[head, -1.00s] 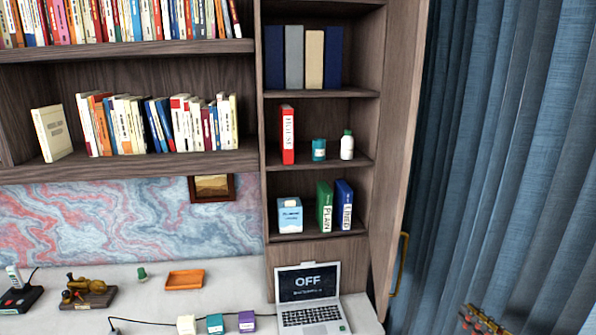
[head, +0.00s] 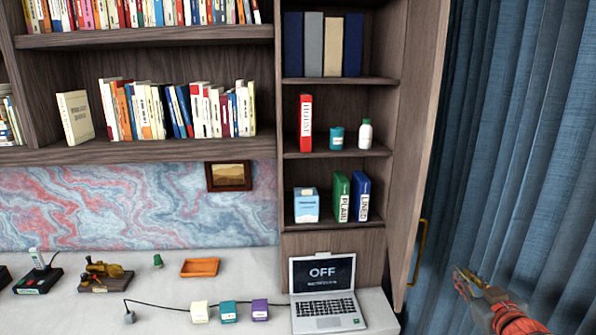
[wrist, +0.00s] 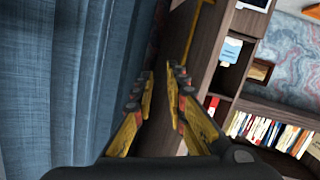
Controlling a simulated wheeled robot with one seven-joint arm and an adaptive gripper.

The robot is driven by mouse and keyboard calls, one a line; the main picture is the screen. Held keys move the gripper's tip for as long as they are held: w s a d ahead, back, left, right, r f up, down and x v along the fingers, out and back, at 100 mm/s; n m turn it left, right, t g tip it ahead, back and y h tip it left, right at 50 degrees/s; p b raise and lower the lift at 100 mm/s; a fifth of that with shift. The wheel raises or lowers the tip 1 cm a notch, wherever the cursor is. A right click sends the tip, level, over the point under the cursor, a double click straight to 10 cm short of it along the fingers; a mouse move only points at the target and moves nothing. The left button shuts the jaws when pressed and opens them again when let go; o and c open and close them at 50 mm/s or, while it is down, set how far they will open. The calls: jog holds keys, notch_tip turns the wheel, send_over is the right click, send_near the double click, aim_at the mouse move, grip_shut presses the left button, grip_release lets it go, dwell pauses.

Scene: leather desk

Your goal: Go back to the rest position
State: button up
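My gripper (head: 462,283) is at the lower right of the head view, in front of the blue curtain (head: 505,150) and apart from the desk and shelves. In the wrist view my gripper (wrist: 160,88) shows its two yellow fingers with a gap between them, and nothing is held there.
An open cabinet door (head: 425,150) with a brass handle (head: 418,250) stands between the shelves and my gripper.

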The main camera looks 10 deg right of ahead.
jog(key=s+a+f+m+g+b, duration=0.1)
jog(key=s+a+f+g+b, duration=0.15)
jog(key=a, duration=0.55)
jog(key=s+a+f+m+g+b, duration=0.1)
jog(key=s+a+f+g+b, duration=0.2)
jog(key=a, duration=0.6)
jog(key=s+a+f+n+g+y+b, duration=0.1)
jog(key=s+a+f+g+y+b, duration=0.1)
jog(key=s+a+f, duration=0.3)
jog(key=s+a+f+n+g+y+b, duration=0.1)
jog(key=s+a+f, duration=0.4)
jog(key=a, duration=0.8)
jog(key=shift+s+g+y+b, duration=0.45)
jog(key=shift+s+y+b, duration=0.35)
jog(key=shift+s+b, duration=0.4)
